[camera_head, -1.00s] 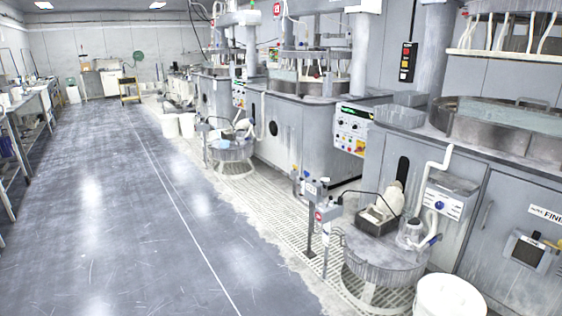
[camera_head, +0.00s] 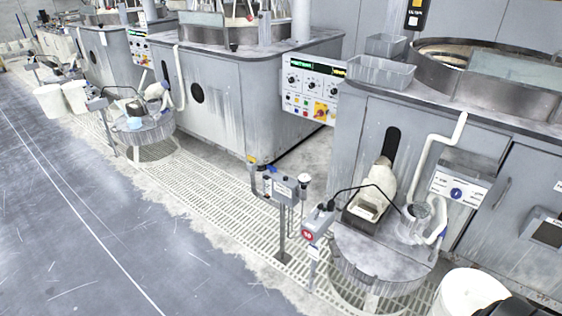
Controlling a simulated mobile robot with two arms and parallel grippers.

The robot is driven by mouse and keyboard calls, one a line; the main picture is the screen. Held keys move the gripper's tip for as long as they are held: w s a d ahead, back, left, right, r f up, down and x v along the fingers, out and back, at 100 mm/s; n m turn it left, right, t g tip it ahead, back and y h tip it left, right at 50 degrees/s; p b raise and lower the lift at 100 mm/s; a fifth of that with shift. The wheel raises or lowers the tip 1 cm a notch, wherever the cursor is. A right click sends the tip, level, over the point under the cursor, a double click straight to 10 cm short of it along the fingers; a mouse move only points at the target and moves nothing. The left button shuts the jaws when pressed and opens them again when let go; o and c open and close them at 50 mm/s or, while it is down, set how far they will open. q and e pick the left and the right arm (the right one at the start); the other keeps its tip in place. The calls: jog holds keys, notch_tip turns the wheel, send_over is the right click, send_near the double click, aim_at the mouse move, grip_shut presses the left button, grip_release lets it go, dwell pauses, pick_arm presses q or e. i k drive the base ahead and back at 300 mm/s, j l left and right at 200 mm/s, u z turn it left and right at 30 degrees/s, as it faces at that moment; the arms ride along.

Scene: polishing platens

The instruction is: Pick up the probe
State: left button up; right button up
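No object is clear enough to identify as the probe. A black cable (camera_head: 352,188) rises from a grey box on a post (camera_head: 318,224) and arches over a round grey stand (camera_head: 372,258); its far end is too small to make out. On the stand are a dark-edged tray (camera_head: 366,214), a whitish bottle-like object (camera_head: 382,180) behind it, and a clear container (camera_head: 417,214) with a blue-and-white item (camera_head: 437,236) beside it. Neither gripper shows clearly. A dark shape at the bottom right edge may be part of my arm.
A white bucket (camera_head: 470,291) stands at the right of the round stand. A second post with a meter box (camera_head: 284,188) stands to its left on the floor grating (camera_head: 200,185). Grey machine cabinets (camera_head: 225,110) line the back. The floor at left (camera_head: 60,220) is clear.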

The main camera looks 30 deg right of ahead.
aim_at(304, 180)
jog(key=i+j+z, duration=0.1)
jog(key=i+z, duration=0.3)
jog(key=i+j+z, duration=0.2)
jog(key=i+z, duration=0.15)
jog(key=i+j+z, duration=0.75)
